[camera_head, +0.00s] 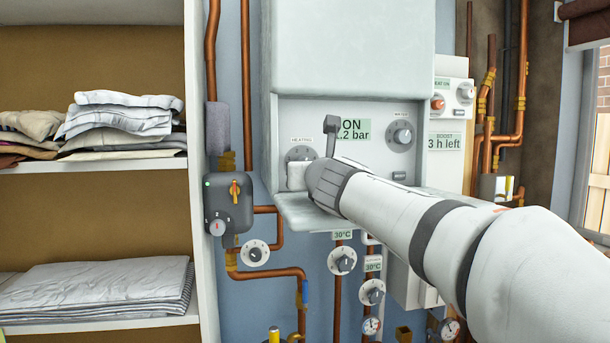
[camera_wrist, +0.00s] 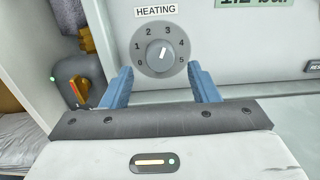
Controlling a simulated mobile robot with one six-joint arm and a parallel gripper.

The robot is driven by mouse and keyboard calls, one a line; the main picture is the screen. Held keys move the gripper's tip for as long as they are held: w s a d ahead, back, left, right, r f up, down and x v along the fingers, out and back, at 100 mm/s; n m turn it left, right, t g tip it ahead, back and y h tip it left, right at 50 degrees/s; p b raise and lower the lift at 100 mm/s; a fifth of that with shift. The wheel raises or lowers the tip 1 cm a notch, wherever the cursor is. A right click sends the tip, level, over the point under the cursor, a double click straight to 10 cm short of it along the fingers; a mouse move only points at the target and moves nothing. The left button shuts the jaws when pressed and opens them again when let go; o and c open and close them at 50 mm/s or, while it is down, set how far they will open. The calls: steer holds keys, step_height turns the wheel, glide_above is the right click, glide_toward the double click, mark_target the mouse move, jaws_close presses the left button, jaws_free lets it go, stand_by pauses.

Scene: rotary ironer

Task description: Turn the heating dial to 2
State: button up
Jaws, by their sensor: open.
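The heating dial (camera_head: 300,153) is on the boiler's front panel, under a HEATING label. The knob's white mark points up and slightly right, close to 3. My gripper (camera_wrist: 161,70) is open, its two blue fingers apart at the lower left and lower right of the dial. Nothing is between them except the view of the dial, and I see no contact with the knob. In the head view my gripper (camera_head: 312,170) partly covers the dial.
A second dial (camera_head: 401,135) and a display (camera_head: 366,129) are on the same panel. A ledge (camera_head: 318,219) juts out below. A dark control box (camera_head: 228,205) with a red-orange switch is at left, beside linen shelves (camera_head: 95,162). Copper pipes and several valve dials are below.

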steer(key=w, duration=0.3)
steer(key=shift+a+r, duration=0.1)
steer(key=shift+a, duration=0.2)
steer(key=shift+c, duration=0.4)
steer(key=c, duration=0.9)
steer(key=shift+n+p, duration=0.3)
steer(key=shift+n, duration=2)
steer(key=o, duration=1)
